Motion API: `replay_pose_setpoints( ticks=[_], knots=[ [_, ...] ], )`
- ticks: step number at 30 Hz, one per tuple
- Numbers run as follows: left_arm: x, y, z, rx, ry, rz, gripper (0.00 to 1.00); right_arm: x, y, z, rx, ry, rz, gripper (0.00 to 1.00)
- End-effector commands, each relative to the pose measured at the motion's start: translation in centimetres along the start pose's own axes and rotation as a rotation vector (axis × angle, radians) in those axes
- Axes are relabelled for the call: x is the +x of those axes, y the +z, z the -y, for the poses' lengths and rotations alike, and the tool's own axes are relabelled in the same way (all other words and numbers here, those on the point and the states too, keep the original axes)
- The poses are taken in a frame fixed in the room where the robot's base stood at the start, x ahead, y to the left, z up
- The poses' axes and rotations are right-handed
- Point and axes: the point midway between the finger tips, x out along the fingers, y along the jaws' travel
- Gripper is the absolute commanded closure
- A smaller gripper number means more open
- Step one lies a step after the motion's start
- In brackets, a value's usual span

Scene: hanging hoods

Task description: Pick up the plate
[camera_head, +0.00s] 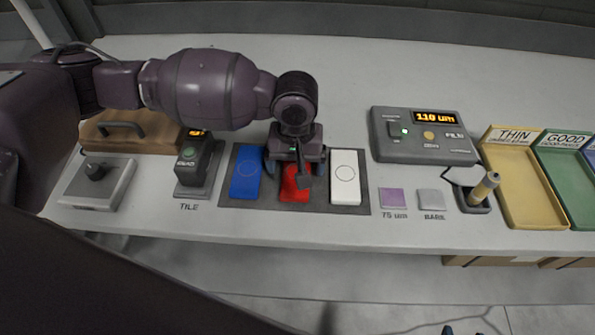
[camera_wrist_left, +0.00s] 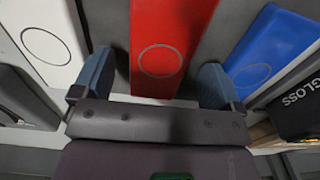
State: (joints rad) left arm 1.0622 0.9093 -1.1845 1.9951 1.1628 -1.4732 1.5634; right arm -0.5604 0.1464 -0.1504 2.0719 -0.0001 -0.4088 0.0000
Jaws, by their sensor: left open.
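Three flat plates with a thin circle on each lie side by side on a dark mat (camera_head: 334,203). They are a blue plate (camera_head: 245,173), a red plate (camera_head: 296,192) and a white plate (camera_head: 346,180). My left gripper (camera_head: 295,169) is open over the red plate, hiding part of it in the head view. In the left wrist view, the red plate (camera_wrist_left: 168,50) lies between the two blue fingertips (camera_wrist_left: 158,78), with a gap on each side. The white plate (camera_wrist_left: 45,42) and the blue plate (camera_wrist_left: 268,50) lie outside the fingers. Only small blue tips show at the head view's bottom edge.
A dark gauge (camera_head: 194,165) and a grey box with a knob (camera_head: 98,183) stand left. A meter reading 110 um (camera_head: 425,135), small purple (camera_head: 393,198) and grey (camera_head: 431,200) squares, and yellow (camera_head: 524,190) and green (camera_head: 570,180) trays are right. The counter's front edge is close.

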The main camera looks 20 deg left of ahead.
Motion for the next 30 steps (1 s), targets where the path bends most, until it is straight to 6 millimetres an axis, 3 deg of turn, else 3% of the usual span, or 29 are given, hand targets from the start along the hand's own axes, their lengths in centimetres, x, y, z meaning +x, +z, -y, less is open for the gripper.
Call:
replay_pose_setpoints(
  ticks=[3,9,21,30],
  knots=[
    [1.05,0.01,-0.05,0.000,0.001,0.002,0.08,0.36,-0.07,0.17,0.002,-0.002,-0.002,0.44],
    [0.88,-0.01,-0.07,0.000,0.002,-0.001,0.08,0.27,-0.18,0.15,0.002,-0.002,-0.003,0.44],
    [0.87,0.00,-0.08,0.001,0.002,-0.001,0.67,0.11,0.19,-0.03,-0.004,-0.001,0.002,0.44],
    [0.40,-0.01,-0.09,0.001,0.003,-0.003,0.67,0.00,0.09,-0.20,-0.010,-0.001,0.001,0.44]
  ],
)
